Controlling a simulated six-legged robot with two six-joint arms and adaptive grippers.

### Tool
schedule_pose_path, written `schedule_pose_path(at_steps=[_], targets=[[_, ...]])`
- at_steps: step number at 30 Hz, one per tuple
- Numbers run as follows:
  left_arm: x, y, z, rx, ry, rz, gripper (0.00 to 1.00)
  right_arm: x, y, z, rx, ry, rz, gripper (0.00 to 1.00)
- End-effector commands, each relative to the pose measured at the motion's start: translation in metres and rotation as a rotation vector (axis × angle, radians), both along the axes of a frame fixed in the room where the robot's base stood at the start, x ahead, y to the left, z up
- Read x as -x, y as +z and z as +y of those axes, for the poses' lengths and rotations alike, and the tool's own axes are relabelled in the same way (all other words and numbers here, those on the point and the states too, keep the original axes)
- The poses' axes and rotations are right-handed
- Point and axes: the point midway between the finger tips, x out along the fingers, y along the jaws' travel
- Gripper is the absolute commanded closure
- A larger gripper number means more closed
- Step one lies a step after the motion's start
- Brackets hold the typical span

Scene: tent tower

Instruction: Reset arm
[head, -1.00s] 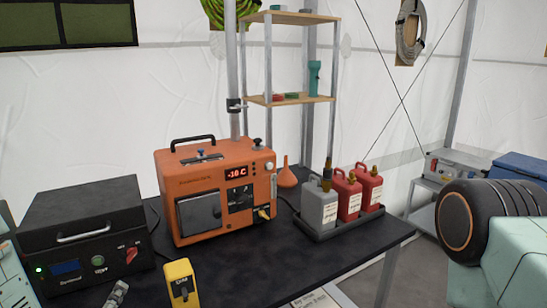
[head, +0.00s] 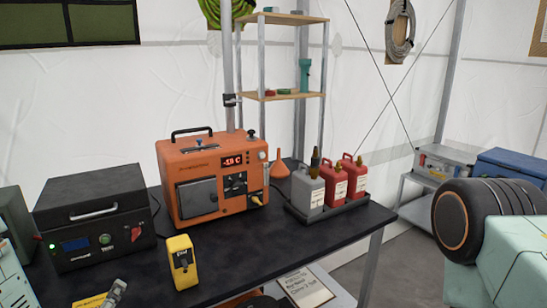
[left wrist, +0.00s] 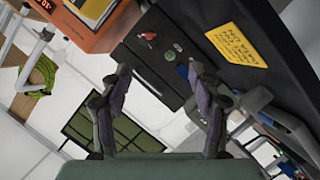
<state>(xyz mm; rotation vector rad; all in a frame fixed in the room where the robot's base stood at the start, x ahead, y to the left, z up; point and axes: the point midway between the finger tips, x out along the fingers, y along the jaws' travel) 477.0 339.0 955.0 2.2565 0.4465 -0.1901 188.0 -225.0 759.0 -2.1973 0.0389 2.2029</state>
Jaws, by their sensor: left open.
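My left gripper (left wrist: 160,82) is open in the left wrist view, with two dark fingers spread wide and nothing between them. In the head view, what looks like one of its fingers (head: 116,291) shows at the bottom left, over the black table's front part. The finger is in front of the black box (head: 90,215) and left of the yellow handheld device (head: 182,262). No contact with either is visible. My right arm shows at the right edge of the head view as a dark round joint and pale green link; its gripper is out of the picture.
The black table (head: 250,250) holds an orange machine (head: 205,160) with a red display, an orange funnel (head: 281,165) and a tray (head: 325,215) of grey and red jugs. A yellow note (left wrist: 237,44) lies near the black box. The table's front middle is clear.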

Motion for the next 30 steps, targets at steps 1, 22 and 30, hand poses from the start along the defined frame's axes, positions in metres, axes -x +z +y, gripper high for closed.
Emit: schedule_pose_path(at_steps=[1, 22, 30], targets=[[0.000, 0.000, 0.000, -0.011, -0.004, 0.004, 0.38, 0.000, 0.000, 0.000, 0.000, 0.000, 0.001, 1.00], [0.166, -0.194, -0.087, -0.268, -0.626, 0.958, 0.38, 0.000, -0.034, 0.000, 0.000, 0.000, 0.000, 1.00], [0.277, -0.257, -0.108, -0.321, -0.877, 1.272, 0.38, 0.000, -0.064, 0.000, 0.000, 0.000, 0.001, 1.00]])
